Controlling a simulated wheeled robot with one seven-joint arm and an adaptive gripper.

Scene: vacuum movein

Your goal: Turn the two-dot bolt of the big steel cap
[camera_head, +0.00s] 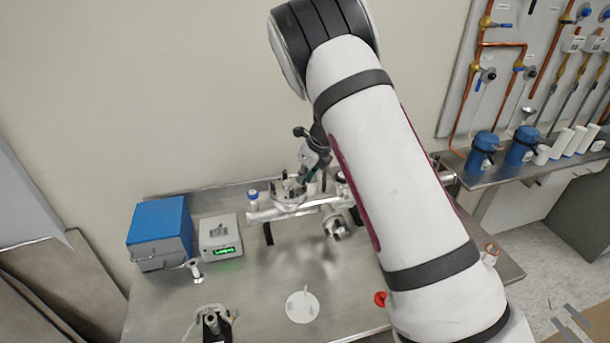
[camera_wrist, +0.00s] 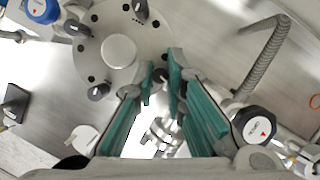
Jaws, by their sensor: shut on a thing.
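The big steel cap (camera_wrist: 118,52) is a round flange with a raised centre and a ring of holes, at the upper left of the wrist view. In the head view the cap (camera_head: 288,190) sits on the steel pipework. Dark bolts (camera_wrist: 98,92) stand around its rim. My gripper (camera_wrist: 160,74) has its two teal-padded fingers closed around a small dark bolt at the cap's right edge, largely hidden between the tips. The dots on the bolts are too small to read. In the head view my gripper (camera_head: 312,174) is at the cap's right side, partly hidden.
A blue-topped valve (camera_head: 253,198) stands left of the cap. A grey box with a green display (camera_head: 220,238) and a blue box (camera_head: 160,232) are further left.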

